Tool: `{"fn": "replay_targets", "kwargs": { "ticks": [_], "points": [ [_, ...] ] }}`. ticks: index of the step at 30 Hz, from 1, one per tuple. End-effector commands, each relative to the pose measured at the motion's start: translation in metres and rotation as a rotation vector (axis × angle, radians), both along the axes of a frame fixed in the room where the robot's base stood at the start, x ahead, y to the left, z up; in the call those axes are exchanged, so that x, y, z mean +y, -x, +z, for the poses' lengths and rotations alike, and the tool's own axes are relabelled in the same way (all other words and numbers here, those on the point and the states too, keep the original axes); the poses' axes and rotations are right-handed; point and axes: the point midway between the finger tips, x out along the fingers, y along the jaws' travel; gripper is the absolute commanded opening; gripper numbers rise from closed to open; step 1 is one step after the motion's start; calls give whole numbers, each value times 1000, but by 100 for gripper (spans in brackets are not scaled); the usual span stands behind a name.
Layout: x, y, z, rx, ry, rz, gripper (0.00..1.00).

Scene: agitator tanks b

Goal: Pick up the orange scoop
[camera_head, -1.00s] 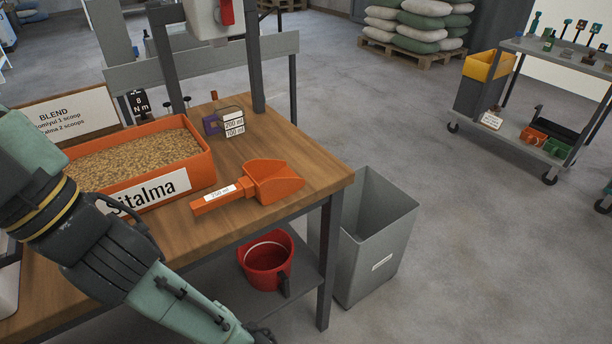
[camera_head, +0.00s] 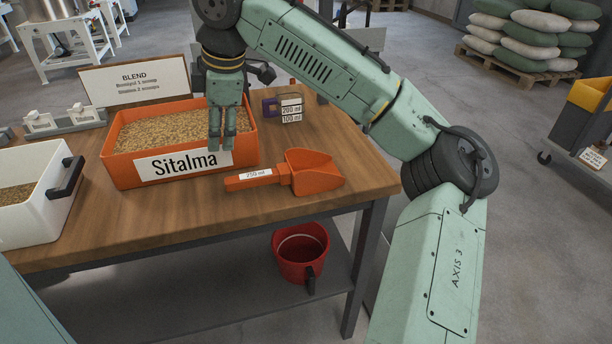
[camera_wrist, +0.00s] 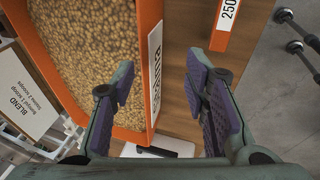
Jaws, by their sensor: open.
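The orange scoop (camera_head: 312,174) lies on the wooden table, its bowl to the right and its handle, with a "250 ml" label, to the left. In the wrist view only the end of its handle (camera_wrist: 222,38) shows at the top. My gripper (camera_head: 222,145) points down in front of the orange Sitalma bin (camera_head: 122,166), left of the scoop's handle. In the wrist view my gripper (camera_wrist: 165,90) is open with nothing between its fingers; the bin's labelled wall shows behind and between them. It is apart from the scoop.
A white grain bin (camera_head: 30,228) with a black handle stands at the left. A purple-framed "200 ml / 100 ml" item (camera_head: 285,106) stands behind the scoop. A red bucket (camera_head: 302,262) sits on the lower shelf. The table front before the Sitalma bin is clear.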

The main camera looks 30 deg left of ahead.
Motion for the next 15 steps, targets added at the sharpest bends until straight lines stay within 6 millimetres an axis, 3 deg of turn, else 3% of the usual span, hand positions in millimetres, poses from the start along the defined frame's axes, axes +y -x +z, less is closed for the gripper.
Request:
{"fn": "replay_targets", "kwargs": {
  "ticks": [1, 3, 6, 10, 15],
  "points": [
    [-27, -14, 3, -1, 97, -22, 42],
    [-56, -23, 8, 13, 204, -32, 42],
    [-82, -29, 14, 33, 294, -38, 42],
    [-93, -31, 6, 47, 332, -38, 42],
    [-92, -31, -20, 45, 332, -37, 42]
  ]
}}
